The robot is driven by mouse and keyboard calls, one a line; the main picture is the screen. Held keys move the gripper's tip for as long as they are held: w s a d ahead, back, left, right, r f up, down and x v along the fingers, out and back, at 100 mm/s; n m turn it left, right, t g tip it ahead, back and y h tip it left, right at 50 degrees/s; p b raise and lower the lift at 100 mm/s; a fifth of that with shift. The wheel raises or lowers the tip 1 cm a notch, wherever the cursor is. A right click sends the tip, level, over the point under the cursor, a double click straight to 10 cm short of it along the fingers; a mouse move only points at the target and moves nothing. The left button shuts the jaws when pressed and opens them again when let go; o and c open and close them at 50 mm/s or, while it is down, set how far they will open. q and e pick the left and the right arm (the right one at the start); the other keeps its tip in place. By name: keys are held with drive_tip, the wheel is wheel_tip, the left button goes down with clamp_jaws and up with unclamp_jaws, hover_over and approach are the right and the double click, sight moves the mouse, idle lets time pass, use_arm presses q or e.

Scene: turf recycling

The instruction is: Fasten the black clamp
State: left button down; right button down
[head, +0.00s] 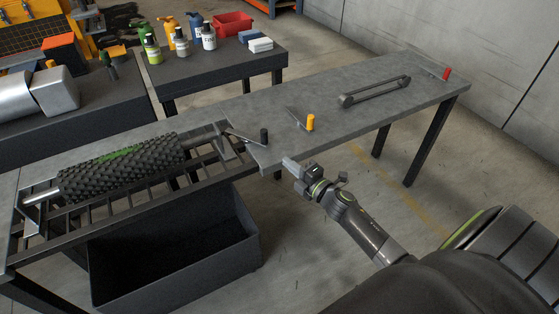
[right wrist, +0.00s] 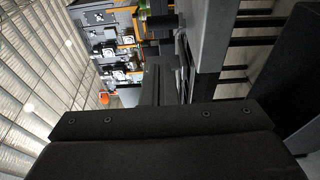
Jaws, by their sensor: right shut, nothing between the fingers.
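The black clamp (head: 264,136) is a lever with a black knob at the near table edge, by the right end of the roller. Its thin metal arm lies at a slant to the left of the knob, toward the roller's end bracket. Whether it is fastened cannot be told. My right gripper (head: 290,164) is shut and empty, just to the right of and nearer than the black knob, apart from it beside the table edge. In the right wrist view a dark wide body fills the lower part and the fingers cannot be made out. My left gripper is not in view.
A dark studded roller (head: 120,165) with green bits lies over a slatted frame above a black bin (head: 175,255). A yellow-knobbed lever (head: 310,122), a grey handle bar (head: 375,92) and a red-knobbed lever (head: 446,74) are on the table (head: 345,115). Bottles stand on a back table.

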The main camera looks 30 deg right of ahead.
drive_tip(key=s+a+m+h+b, duration=0.1)
drive_tip(key=a+m+h+b, duration=0.25)
drive_tip(key=a+b, duration=0.3)
drive_tip(key=shift+n+h, duration=0.35)
drive_tip(key=shift+n, duration=0.1)
drive_tip(key=w, duration=0.3)
drive_tip(key=w+d, duration=0.1)
drive_tip(key=w, duration=0.2)
drive_tip(key=w+b, duration=0.1)
drive_tip(key=w, duration=0.2)
drive_tip(key=shift+w+d+f, duration=0.1)
drive_tip(key=shift+d, duration=0.05)
drive_tip(key=w+d, duration=0.2)
drive_tip(key=shift+w+d, duration=0.1)
drive_tip(key=shift+w, duration=0.2)
drive_tip(key=shift+w+d, duration=0.3)
drive_tip(key=shift+d, duration=0.1)
